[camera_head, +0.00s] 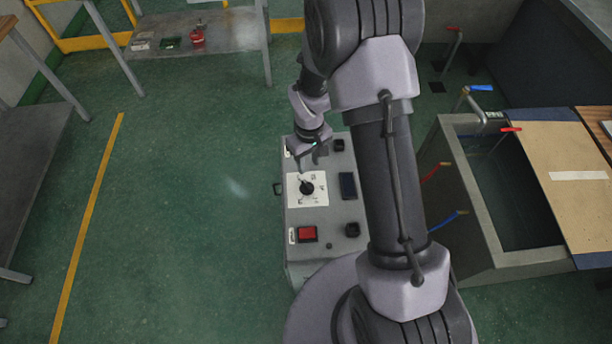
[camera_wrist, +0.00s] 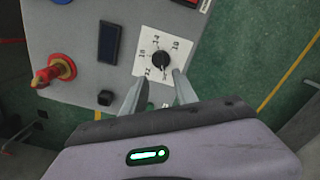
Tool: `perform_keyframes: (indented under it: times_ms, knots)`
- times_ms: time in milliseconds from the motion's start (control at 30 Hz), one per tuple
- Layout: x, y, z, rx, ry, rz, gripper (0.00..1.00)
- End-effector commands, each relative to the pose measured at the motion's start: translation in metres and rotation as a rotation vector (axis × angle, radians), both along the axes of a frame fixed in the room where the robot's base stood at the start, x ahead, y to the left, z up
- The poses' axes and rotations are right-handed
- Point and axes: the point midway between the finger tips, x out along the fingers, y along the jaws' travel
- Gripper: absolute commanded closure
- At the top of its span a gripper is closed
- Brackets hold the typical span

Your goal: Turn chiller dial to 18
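The chiller dial (camera_head: 307,188) is a black knob on a white plate (camera_head: 319,200) with printed numbers, on top of a grey control box. In the wrist view the dial (camera_wrist: 160,61) has marks around it, among them 14, 16 and 18, but I cannot tell which its pointer is at. My gripper (camera_head: 314,158) is just beyond the dial in the head view. In the wrist view my gripper's two fingers (camera_wrist: 158,88) are apart with nothing between them, their tips close below the dial and not around it.
The grey box (camera_head: 328,214) also carries a red switch (camera_head: 307,234), a dark display (camera_head: 348,186) and black knobs. A red and yellow switch (camera_wrist: 56,70) shows in the wrist view. A sink (camera_head: 520,200) stands right; green floor (camera_head: 190,210) left is clear.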

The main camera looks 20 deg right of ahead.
Motion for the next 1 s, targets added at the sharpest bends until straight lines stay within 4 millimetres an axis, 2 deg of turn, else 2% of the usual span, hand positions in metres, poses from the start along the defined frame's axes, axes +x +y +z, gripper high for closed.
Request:
perform_keyframes:
  times_ms: [33, 300, 500, 667, 933, 1000]
  knots:
    - [-0.001, 0.000, -0.015, 0.000, 0.003, 0.000, 0.65]
    - [-0.001, 0.000, -0.079, 0.000, 0.002, -0.001, 0.65]
    - [0.000, 0.000, -0.112, 0.000, 0.001, -0.001, 0.65]
    - [0.000, 0.000, -0.122, 0.000, 0.000, -0.001, 0.65]
    - [0.000, 0.000, -0.123, 0.000, 0.000, -0.001, 0.65]
    - [0.000, 0.000, -0.123, 0.000, 0.000, -0.001, 0.77]
